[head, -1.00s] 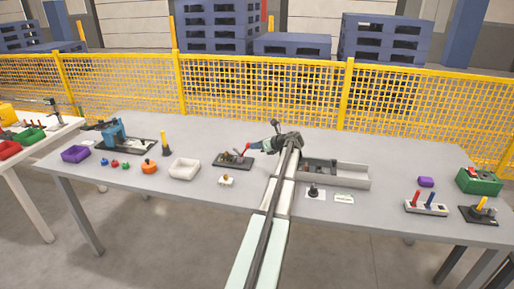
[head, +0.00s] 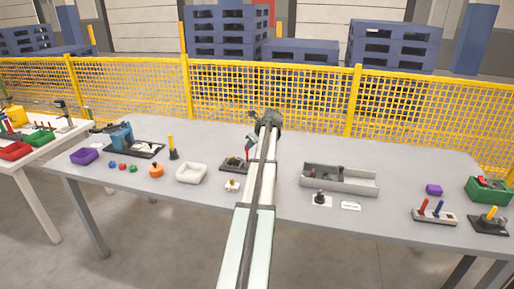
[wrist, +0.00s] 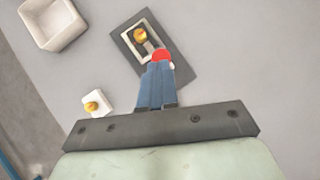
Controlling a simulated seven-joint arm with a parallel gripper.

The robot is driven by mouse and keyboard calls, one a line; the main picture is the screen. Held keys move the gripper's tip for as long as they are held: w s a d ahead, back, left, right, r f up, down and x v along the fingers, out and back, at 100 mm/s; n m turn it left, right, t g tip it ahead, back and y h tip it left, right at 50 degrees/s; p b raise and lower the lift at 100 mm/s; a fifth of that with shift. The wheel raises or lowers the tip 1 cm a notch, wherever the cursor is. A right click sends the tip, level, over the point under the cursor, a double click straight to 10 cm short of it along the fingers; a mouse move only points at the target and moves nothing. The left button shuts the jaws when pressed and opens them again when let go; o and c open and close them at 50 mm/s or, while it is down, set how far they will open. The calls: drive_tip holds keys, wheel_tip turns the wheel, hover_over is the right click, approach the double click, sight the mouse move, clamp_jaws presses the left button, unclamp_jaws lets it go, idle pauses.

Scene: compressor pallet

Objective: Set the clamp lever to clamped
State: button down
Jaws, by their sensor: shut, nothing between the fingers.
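A toggle clamp on a dark base plate (head: 228,167), with a red-tipped lever (head: 247,151), sits mid-table, partly hidden by my arm. In the wrist view, its dark plate (wrist: 176,72) carries a pale frame and a brass-coloured knob (wrist: 140,35). The red lever tip (wrist: 161,54) shows right at the ends of my gripper's fingers (wrist: 159,64). The fingers are together with nothing between them. They overlap the red tip in view; I cannot tell whether they touch it. My gripper (head: 250,143) points down over the clamp in the head view.
A small white block with a yellow button (head: 232,186) is in front of the clamp. A white open bin (head: 191,173) stands to its left. A long grey tray (head: 352,184) is to the right. A yellow mesh fence (head: 280,98) runs behind the table.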

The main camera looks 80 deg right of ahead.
drive_tip(key=shift+w+g, duration=1.3)
drive_tip(key=shift+w, duration=0.85)
drive_tip(key=s+v, duration=0.1)
drive_tip(key=v, duration=1.2)
drive_tip(key=shift+s+a+f, duration=0.2)
drive_tip(key=shift+a+f, duration=0.05)
drive_tip(key=shift+a, duration=0.05)
drive_tip(key=shift+f, duration=0.1)
